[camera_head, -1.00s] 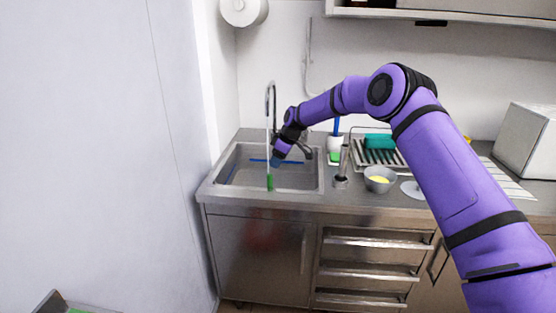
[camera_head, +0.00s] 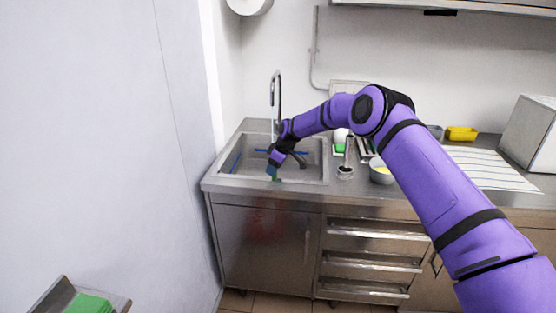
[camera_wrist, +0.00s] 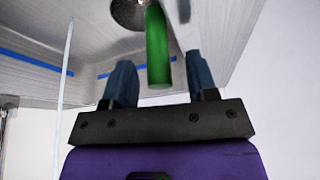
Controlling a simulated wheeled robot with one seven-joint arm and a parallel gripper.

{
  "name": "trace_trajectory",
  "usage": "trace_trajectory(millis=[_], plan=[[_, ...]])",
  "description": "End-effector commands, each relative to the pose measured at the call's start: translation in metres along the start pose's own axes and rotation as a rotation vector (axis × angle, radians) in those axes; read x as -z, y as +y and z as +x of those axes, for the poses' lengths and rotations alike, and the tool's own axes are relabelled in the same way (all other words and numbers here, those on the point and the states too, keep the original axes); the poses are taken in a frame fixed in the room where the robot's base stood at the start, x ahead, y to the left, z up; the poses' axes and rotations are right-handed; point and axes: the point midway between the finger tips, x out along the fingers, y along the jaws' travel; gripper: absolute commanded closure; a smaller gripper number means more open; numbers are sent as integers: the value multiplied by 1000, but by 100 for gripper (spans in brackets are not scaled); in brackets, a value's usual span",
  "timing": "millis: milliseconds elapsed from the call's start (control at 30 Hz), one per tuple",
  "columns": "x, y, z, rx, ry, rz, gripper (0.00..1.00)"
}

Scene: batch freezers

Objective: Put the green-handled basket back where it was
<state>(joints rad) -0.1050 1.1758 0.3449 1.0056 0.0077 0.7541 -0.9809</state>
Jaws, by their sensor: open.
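The green handle (camera_wrist: 158,50) of the basket sits between the two blue-grey fingers of my gripper (camera_wrist: 162,82) in the wrist view. The fingers stand apart on either side, with a visible gap, and are not closed on it. The body of the basket cannot be made out clearly in either view.
A tall tap (camera_head: 279,90) stands behind the sink, and a thin pale vertical line shows near it. Right of the sink are a metal tool in a holder (camera_head: 345,172), a bowl (camera_head: 381,176) and a yellow container (camera_head: 461,134). A wall panel (camera_head: 180,200) stands close on the left.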

Motion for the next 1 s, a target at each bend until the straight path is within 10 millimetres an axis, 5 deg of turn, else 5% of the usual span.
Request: trace_trajectory(millis=[533, 767, 1000], plan=[[0, 0, 16, -1, 0, 0, 47], [0, 0, 16, 0, 0, 0, 100], [0, 0, 16, 0, 0, 0, 100]])
